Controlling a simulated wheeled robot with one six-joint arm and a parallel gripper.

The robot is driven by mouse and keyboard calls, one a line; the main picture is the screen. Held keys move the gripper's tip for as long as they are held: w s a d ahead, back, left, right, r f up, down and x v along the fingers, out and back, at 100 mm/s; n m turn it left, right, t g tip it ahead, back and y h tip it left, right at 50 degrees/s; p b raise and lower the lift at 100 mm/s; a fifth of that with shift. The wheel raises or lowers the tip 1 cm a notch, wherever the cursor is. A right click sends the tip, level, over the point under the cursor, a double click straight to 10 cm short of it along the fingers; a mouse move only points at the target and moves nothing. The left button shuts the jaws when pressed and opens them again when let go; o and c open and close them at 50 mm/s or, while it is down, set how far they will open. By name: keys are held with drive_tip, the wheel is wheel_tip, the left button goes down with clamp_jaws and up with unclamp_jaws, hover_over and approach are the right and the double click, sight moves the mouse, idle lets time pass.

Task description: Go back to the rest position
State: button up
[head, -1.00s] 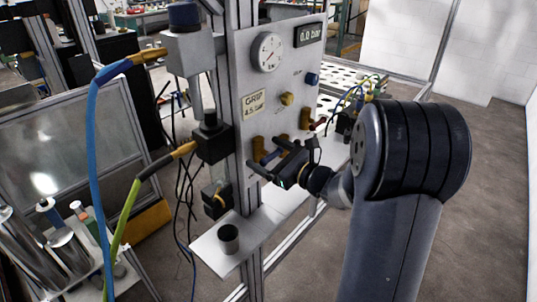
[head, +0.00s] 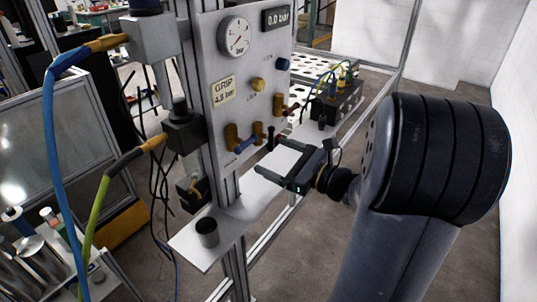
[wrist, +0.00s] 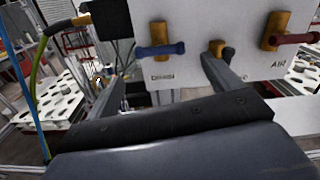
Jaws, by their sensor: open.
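My gripper (head: 269,155) is open and empty, in front of the lower right part of the grey panel (head: 210,60). In the wrist view its two fingers (wrist: 165,88) stand wide apart below the valves. The blue lever (head: 245,145) lies left of the fingertips and shows level in the wrist view (wrist: 160,50). The red lever (head: 291,108) is farther right, above the label AIR. A brass valve with a black end (wrist: 219,48) sits between the levers, above the right finger. I cannot tell the exact gap between fingers and panel.
The panel carries a gauge (head: 235,37), a display reading 0.0 bar (head: 275,17) and a GRIP 4.5 bar label (head: 222,90). A shelf (head: 185,238) with a dark cup (head: 207,232) juts out below. Blue and green hoses hang at left. Open floor lies right.

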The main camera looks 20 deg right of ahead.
sight(243, 142)
idle(0.4)
drive_tip(key=p+x, duration=0.2)
drive_tip(key=x, duration=0.8)
drive_tip(key=shift+w+a, duration=0.2)
drive_tip(key=shift+w, duration=0.1)
drive_tip(key=shift+d, duration=0.1)
